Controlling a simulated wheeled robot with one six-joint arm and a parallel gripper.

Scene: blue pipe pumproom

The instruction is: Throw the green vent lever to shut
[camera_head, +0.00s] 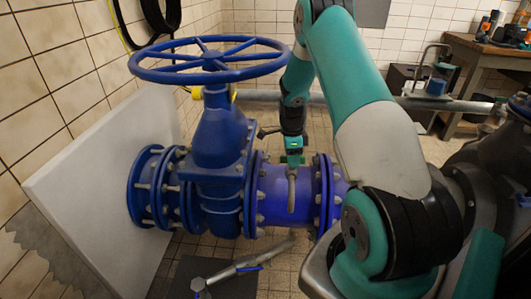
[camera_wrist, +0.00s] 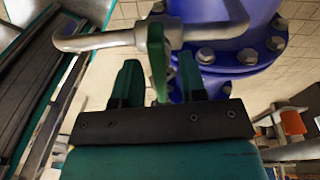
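The green vent lever (camera_wrist: 157,62) shows in the wrist view, fixed to a small fitting on a grey bent vent pipe (camera_wrist: 100,40) beside the blue pipe. The lever points toward my gripper (camera_wrist: 160,78). My gripper's two green fingers stand apart, one on each side of the lever, with a visible gap on both sides. In the head view my gripper (camera_head: 293,158) points down just above the grey vent pipe (camera_head: 291,192) in front of the blue pipe. There the lever cannot be told apart from the green gripper.
A large blue valve with a handwheel (camera_head: 209,60) stands left of my gripper. Blue flanges (camera_head: 323,195) with bolts lie close on the right. A wooden workbench (camera_head: 490,50) stands at the back right.

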